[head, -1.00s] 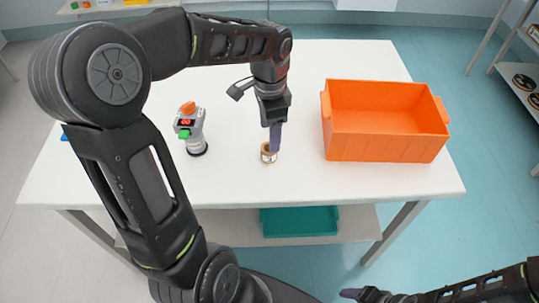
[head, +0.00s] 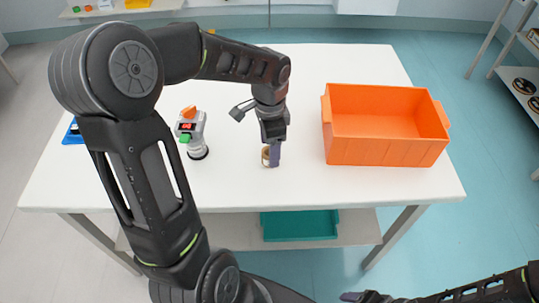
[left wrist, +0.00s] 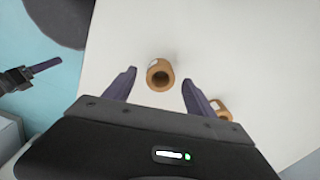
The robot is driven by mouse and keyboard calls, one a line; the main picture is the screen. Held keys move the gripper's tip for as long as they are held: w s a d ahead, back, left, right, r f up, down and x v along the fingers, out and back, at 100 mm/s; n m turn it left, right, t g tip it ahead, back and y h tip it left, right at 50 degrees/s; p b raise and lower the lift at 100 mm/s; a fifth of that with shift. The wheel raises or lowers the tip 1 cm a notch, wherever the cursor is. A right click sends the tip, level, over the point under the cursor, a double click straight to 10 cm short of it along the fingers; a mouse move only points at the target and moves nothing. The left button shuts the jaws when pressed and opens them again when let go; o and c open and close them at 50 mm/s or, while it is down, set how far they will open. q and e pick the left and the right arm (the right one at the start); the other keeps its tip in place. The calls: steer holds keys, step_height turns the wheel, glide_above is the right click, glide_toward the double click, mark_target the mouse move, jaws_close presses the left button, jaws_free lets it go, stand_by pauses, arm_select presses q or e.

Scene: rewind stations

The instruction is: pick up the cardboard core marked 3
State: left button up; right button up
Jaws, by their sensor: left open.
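A small tan cardboard core (head: 266,157) stands on the white table beside my left gripper (head: 273,160), partly hidden by its finger. In the left wrist view a core (left wrist: 160,74) with a pale label stands just ahead of the gap between the two spread fingers of my left gripper (left wrist: 157,77). A second core (left wrist: 222,111) shows behind the right-hand finger there, partly covered. No number is readable on either core. My left gripper is open and empty, close above the table. My right gripper (head: 352,296) is low at the bottom edge, away from the table; its jaws are unclear.
An orange bin (head: 380,150) stands to the right of the gripper, empty as far as I see. A grey handheld device (head: 193,135) with a red display stands to the left. A blue item (head: 73,133) lies at the left edge. A teal tray (head: 300,224) is below.

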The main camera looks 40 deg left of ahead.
arm_select(q)
steer(key=shift+f, duration=1.55)
jaws_close()
steer(key=shift+r, duration=0.15)
step_height(320, 180, up, 10)
stand_by(0.7)
